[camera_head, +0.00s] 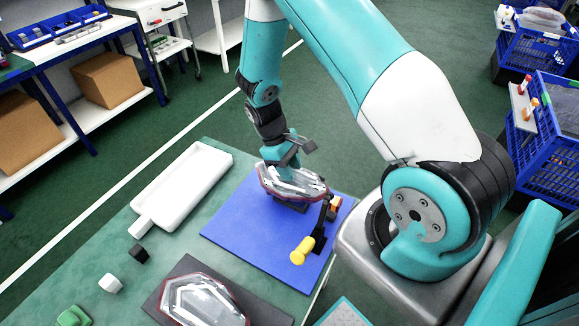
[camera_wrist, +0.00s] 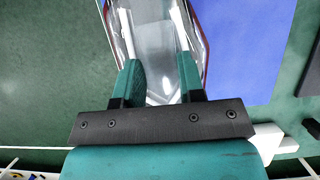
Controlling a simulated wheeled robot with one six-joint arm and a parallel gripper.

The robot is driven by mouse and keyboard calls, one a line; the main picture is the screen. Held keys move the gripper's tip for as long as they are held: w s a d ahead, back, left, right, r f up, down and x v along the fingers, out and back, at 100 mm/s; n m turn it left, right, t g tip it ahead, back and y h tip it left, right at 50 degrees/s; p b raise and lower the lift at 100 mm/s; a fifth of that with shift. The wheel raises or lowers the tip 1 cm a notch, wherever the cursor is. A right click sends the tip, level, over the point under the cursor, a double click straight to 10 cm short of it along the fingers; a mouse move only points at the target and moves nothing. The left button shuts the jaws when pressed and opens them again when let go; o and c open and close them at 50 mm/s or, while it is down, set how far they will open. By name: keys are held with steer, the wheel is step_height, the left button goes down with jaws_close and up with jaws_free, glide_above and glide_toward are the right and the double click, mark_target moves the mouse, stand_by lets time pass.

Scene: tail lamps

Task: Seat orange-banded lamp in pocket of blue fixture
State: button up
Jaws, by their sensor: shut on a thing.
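A clear tail lamp with a dark red rim (camera_head: 292,183) is held in my gripper (camera_head: 284,164), over the far part of the blue fixture plate (camera_head: 245,234). A dark piece shows just under the lamp; I cannot tell whether the lamp touches it. The pocket is hidden. In the wrist view my gripper (camera_wrist: 160,82) has its two green fingers on either side of the lamp (camera_wrist: 150,40), and the blue plate (camera_wrist: 245,45) lies to the right. No orange band shows clearly on this lamp. A black clamp with a yellow handle (camera_head: 302,250) stands beside it on the plate.
A second red-rimmed lamp (camera_head: 203,302) lies on a dark mat (camera_head: 262,306) at the front. A white tray (camera_head: 182,186) is left of the plate. Black (camera_head: 139,253), white (camera_head: 110,284) and green (camera_head: 74,316) blocks lie at the table's left.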

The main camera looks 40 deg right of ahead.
steer(key=shift+f, duration=0.15)
steer(key=shift+f+b, duration=0.9)
steer(key=shift+f, duration=0.4)
steer(key=o, duration=1.2)
steer(key=shift+r, duration=0.15)
steer(key=b+v, duration=0.1)
steer(key=v, duration=1.6)
steer(key=shift+r, duration=0.15)
